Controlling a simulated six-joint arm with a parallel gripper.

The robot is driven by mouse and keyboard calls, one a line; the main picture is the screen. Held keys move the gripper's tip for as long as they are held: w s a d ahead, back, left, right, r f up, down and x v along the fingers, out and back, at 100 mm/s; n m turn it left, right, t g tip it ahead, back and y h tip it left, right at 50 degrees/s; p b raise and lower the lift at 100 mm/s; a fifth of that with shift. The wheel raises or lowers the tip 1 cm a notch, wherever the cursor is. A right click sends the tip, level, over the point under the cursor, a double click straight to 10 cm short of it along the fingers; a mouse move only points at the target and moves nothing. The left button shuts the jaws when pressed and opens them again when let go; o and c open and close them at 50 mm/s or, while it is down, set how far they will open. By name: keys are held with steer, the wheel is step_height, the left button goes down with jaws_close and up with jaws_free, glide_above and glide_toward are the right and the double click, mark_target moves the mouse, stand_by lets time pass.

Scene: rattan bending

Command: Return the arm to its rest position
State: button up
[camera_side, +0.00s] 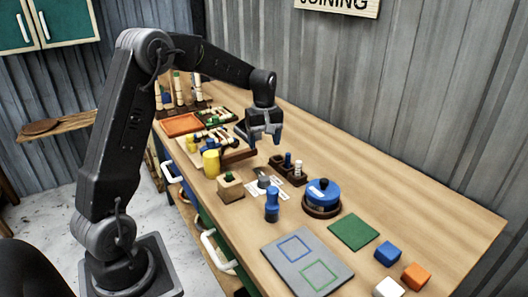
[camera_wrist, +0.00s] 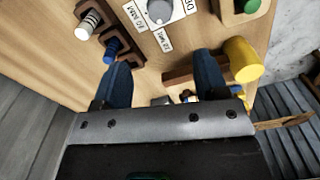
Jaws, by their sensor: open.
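My gripper (camera_side: 263,139) hangs above the wooden workbench (camera_side: 437,204), pointing down, on my raised and bent arm. Its two blue-dark fingers are apart with nothing between them. In the wrist view my gripper (camera_wrist: 163,62) also shows spread fingers. Through the gap, the bench top and a grey dial (camera_wrist: 160,11) with printed labels are seen beyond. The fingers look clear of the objects below, near a dark wooden rack (camera_side: 284,170) with pegs and a wooden fixture with a yellow cylinder (camera_side: 211,163).
A blue-lidded round pot (camera_side: 323,192), a blue bottle-like piece (camera_side: 272,204) and a block with a green button (camera_side: 229,187) stand nearby. A grey board (camera_side: 306,262), green mat (camera_side: 353,232) and several cubes (camera_side: 388,251) lie at the front. A corrugated wall (camera_side: 410,100) runs behind.

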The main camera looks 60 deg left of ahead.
steer(key=shift+r, duration=0.25)
steer(key=s+d+r+m+t, duration=0.3)
steer(key=s+d+r+m, duration=0.55)
steer(key=d, duration=0.45)
steer(key=s+d+m+t, duration=0.1)
steer(key=s+d+m, duration=0.2)
steer(key=s, duration=0.4)
steer(key=s+d+m+t, duration=0.1)
steer(key=s+d+m, duration=0.2)
steer(key=s, duration=0.5)
steer(key=shift+d+m+t, duration=0.3)
steer(key=shift+d+m, duration=0.05)
steer(key=shift+d, duration=0.1)
steer(key=shift+r, duration=0.1)
